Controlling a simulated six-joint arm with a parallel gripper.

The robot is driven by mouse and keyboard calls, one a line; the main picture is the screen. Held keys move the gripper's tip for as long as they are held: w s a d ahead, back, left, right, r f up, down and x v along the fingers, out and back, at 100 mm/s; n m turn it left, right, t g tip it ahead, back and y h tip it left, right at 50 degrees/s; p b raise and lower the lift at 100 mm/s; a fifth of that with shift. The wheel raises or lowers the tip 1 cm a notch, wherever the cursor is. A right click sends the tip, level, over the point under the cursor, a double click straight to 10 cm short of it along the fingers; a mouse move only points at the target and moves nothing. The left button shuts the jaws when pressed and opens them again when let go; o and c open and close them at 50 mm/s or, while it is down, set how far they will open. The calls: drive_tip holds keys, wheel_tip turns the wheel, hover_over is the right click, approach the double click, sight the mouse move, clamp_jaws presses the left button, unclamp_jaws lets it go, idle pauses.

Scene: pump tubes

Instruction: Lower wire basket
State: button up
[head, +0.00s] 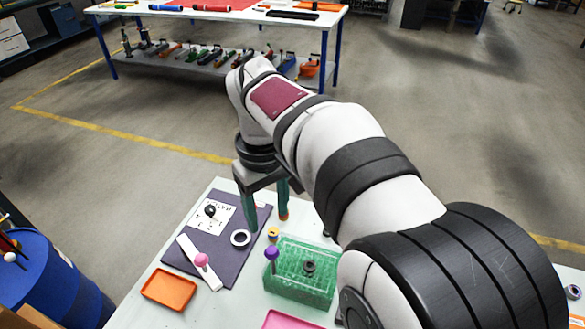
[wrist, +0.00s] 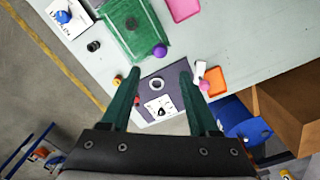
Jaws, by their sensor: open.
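A green wire basket (head: 301,284) stands on the white table, right of the purple mat. It also shows at the top of the wrist view (wrist: 122,35). A purple ball (head: 271,254) is at its left side and a dark round piece (head: 309,267) is inside or on it; I cannot tell which. My gripper (head: 266,208) points down, open and empty, above the far part of the table, behind the basket. In the wrist view its two green fingers (wrist: 158,76) are spread over the mat, apart from the basket. The basket's right end is partly hidden by my arm.
The purple mat (head: 236,270) holds a white ring (head: 240,238), a paper sheet (head: 206,221) and a white strip with a pink ball (head: 201,260). A yellow piece (head: 273,233), an orange tray (head: 169,289) and a pink tray (head: 288,321) lie nearby. A blue barrel (head: 45,280) stands left.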

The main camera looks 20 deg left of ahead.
sight(274, 250)
drive_tip(key=d+r+m+y, duration=0.1)
drive_tip(key=d+m, duration=0.1)
drive_tip(key=m, duration=0.1)
drive_tip(key=d+r+m+y, duration=0.1)
drive_tip(key=d+m+y, duration=0.1)
drive_tip(key=m, duration=0.1)
drive_tip(key=w+d+r+m+y, duration=0.1)
drive_tip(key=d+m, duration=0.2)
drive_tip(key=shift+r+g, duration=0.3)
drive_tip(key=c, duration=0.9)
drive_tip(key=shift+a+f+m+y, duration=0.1)
drive_tip(key=shift+f+m+y, duration=0.2)
clamp_jaws()
drive_tip(key=x, duration=1.3)
drive_tip(key=shift+f, duration=0.15)
drive_tip(key=shift+f, duration=1.85)
